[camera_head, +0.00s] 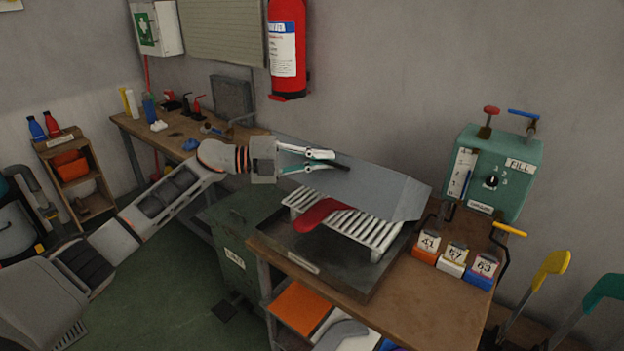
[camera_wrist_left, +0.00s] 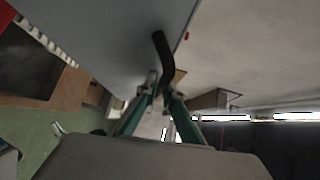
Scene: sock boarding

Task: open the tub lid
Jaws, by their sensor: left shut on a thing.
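The tub (camera_head: 290,255) is a dark, low box on the bench, with a white slatted rack (camera_head: 375,235) in it. Its grey lid (camera_head: 385,185) is raised at the back and tilted, so the rack shows. A red, flat sock-shaped piece (camera_head: 320,213) lies on the slats. My left gripper (camera_head: 333,158) is shut on the lid's black bar handle (camera_head: 343,166). In the left wrist view the fingers (camera_wrist_left: 160,90) close at the lower end of the handle (camera_wrist_left: 164,57), beside the grey lid face (camera_wrist_left: 110,40). My right gripper is not in view.
Right of the tub stand several numbered blocks (camera_head: 453,258) and a green FILL box (camera_head: 500,175) with levers. A red extinguisher (camera_head: 287,60) hangs on the wall behind.

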